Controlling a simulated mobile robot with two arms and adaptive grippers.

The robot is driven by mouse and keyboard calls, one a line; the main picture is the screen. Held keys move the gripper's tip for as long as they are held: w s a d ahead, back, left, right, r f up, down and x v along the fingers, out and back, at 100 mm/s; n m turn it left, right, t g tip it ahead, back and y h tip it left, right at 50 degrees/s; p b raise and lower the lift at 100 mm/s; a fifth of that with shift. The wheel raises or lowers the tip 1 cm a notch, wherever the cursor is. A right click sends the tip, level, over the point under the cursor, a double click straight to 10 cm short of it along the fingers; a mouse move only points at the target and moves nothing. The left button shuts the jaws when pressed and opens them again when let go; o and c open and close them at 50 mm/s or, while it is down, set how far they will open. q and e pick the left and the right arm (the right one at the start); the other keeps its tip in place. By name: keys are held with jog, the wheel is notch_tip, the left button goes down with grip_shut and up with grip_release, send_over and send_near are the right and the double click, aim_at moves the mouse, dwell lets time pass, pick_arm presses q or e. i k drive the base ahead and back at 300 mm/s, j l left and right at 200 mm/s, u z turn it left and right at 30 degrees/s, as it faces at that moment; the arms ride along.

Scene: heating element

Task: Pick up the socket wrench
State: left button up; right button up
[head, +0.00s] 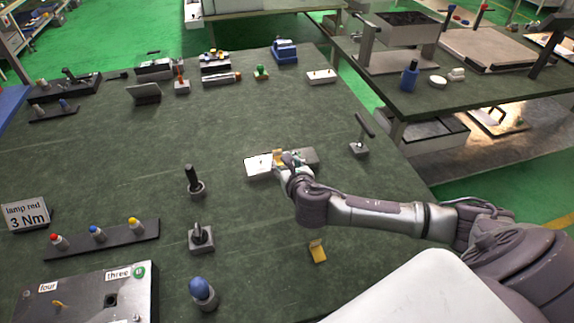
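A dark T-handled tool (364,127) stands upright in a small grey block to the right of the table's middle. It looks like the socket wrench, but I cannot be sure at this size. My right arm reaches in from the right, and my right gripper (283,162) is at a flat white and grey block (258,167), left of the T-handled tool and apart from it. A small yellowish part shows at the fingers. The fingers are small and partly hidden by the wrist, so their opening and any contact are unclear. My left gripper is not in view.
Dark-handled tools stand in holders (194,189) (201,239) left of centre, with a blue-topped one (203,292) nearer. A yellow piece (318,251) lies below my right arm. Several items line the table's far edge. The green tabletop (130,150) is clear at centre-left.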

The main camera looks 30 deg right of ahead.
aim_at(365, 127)
jog(key=z, duration=1.5)
